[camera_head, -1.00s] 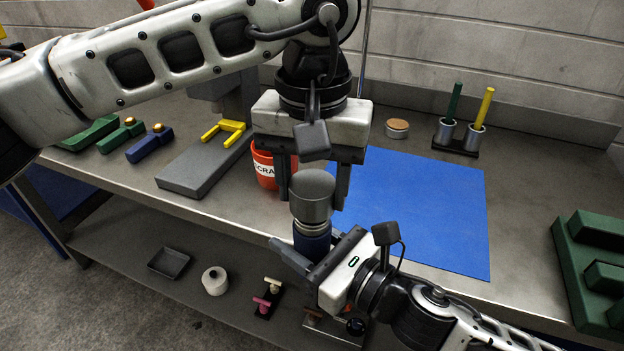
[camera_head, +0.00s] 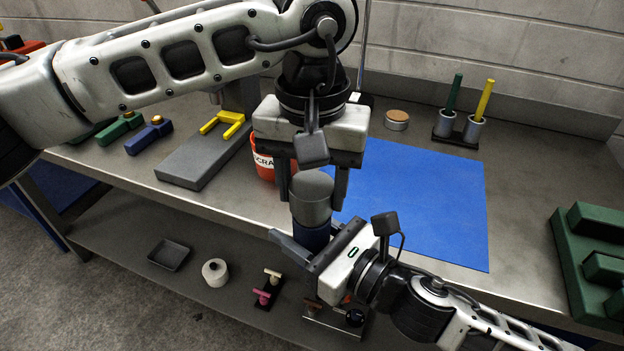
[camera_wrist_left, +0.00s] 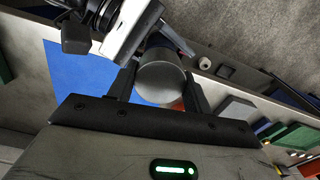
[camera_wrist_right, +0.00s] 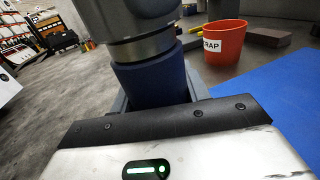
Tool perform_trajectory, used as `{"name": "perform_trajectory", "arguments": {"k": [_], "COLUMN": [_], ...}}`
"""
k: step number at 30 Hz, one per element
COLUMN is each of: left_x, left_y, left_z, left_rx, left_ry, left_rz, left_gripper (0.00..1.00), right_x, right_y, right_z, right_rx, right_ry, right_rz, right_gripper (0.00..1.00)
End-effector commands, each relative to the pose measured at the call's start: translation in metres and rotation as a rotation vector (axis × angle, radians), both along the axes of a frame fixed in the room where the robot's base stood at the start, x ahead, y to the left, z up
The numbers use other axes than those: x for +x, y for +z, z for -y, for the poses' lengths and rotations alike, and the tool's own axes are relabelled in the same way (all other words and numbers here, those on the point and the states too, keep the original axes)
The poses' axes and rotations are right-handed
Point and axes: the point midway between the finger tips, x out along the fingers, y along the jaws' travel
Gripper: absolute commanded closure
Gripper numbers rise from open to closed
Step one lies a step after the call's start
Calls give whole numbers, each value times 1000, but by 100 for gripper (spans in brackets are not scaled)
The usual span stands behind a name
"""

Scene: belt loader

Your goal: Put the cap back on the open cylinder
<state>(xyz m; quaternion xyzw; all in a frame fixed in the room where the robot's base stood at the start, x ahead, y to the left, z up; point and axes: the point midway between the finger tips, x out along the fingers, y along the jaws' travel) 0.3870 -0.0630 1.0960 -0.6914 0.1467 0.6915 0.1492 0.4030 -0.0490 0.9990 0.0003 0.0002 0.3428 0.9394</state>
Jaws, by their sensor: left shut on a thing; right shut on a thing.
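A grey cap (camera_head: 311,198) sits directly above a blue cylinder (camera_head: 310,236), in line with it and upright. My left gripper (camera_head: 313,190) comes down from above and is shut on the cap, which also shows between its fingers in the left wrist view (camera_wrist_left: 160,84). My right gripper (camera_head: 312,248) is shut on the blue cylinder from the side. In the right wrist view the blue body (camera_wrist_right: 150,84) has a shiny metal band (camera_wrist_right: 143,48) between it and the grey part (camera_wrist_right: 138,15) above. I cannot tell whether the cap is fully seated.
A red scrap cup (camera_head: 263,164) stands just behind the cap. A blue mat (camera_head: 425,200) lies clear to the right. A grey block with a yellow fork (camera_head: 225,122), a cork-topped tin (camera_head: 397,119), a pen holder (camera_head: 457,138) and a green tray (camera_head: 590,270) surround it. A shelf is below.

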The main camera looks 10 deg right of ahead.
Motion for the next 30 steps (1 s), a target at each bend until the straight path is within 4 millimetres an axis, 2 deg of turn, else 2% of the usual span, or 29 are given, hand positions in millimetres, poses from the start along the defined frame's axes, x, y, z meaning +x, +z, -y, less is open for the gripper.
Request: {"name": "perform_trajectory", "arguments": {"k": [14, 17, 24, 27, 30], "left_x": [0, 0, 0, 0, 0], "left_y": [-7, -7, -7, -7, -7], "left_z": [0, 0, 0, 0, 0], "left_rx": [-1, -1, 0, 0, 0], "left_ry": [-23, -142, -649, -799, -878], "left_rz": [0, 0, -1, -2, -2], "left_gripper": [73, 73, 72, 72, 73], "right_x": [0, 0, 0, 0, 0], "right_y": [3, 3, 2, 2, 2], "right_z": [0, 0, 0, 0, 0], "right_rx": [3, 2, 2, 2, 2], "right_ry": [1, 1, 1, 2, 2], "right_rz": [5, 4, 4, 4, 4], "right_gripper": [100, 100, 100, 100, 100]}}
